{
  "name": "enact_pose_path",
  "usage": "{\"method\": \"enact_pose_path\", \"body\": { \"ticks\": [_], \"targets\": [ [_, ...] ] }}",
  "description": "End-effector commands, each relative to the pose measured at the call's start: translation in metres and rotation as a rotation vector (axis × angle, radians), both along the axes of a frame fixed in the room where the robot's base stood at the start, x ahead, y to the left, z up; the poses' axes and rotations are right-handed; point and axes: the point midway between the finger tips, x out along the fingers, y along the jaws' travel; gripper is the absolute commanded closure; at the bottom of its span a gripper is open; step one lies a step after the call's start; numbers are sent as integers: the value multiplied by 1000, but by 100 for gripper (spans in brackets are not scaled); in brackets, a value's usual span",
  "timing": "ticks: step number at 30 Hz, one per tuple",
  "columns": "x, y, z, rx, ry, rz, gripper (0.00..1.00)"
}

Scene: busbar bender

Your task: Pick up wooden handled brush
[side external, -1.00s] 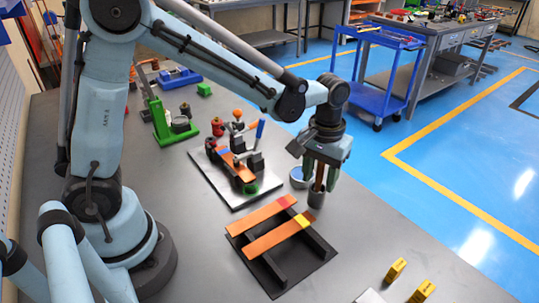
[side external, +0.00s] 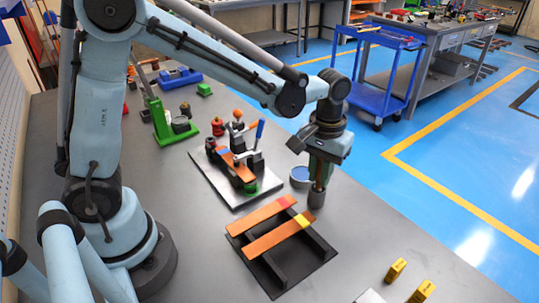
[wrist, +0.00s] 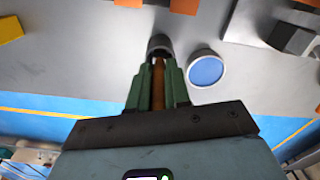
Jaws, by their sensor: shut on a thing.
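The wooden handled brush (wrist: 158,88) stands upright in a dark grey cup (side external: 316,198); only its brown handle shows, and its lower end is hidden. In the wrist view the cup (wrist: 160,46) lies just beyond the fingertips. My gripper (wrist: 158,66) has its green fingers shut on the handle, one on each side. In the side view my gripper (side external: 320,182) points down right above the cup and hides most of the handle.
A round container with a blue top (side external: 300,176) stands close beside the cup. A black rack (side external: 290,262) with orange bars (side external: 275,238) lies nearer the camera. A bender on a pale plate (side external: 235,180) stands to the left. Yellow blocks (side external: 396,270) stand at front right.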

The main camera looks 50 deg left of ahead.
Motion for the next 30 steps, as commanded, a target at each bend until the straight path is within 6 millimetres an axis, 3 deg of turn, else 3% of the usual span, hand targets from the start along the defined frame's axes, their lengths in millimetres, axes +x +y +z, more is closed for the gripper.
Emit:
{"method": "enact_pose_path", "body": {
  "ticks": [8, 21, 30],
  "targets": [
    [-1, 0, 35, -1, 2, -1, 100],
    [-57, -62, 82, -1, 2, -6, 100],
    [-74, -81, 100, -1, 2, -1, 100]
  ]
}}
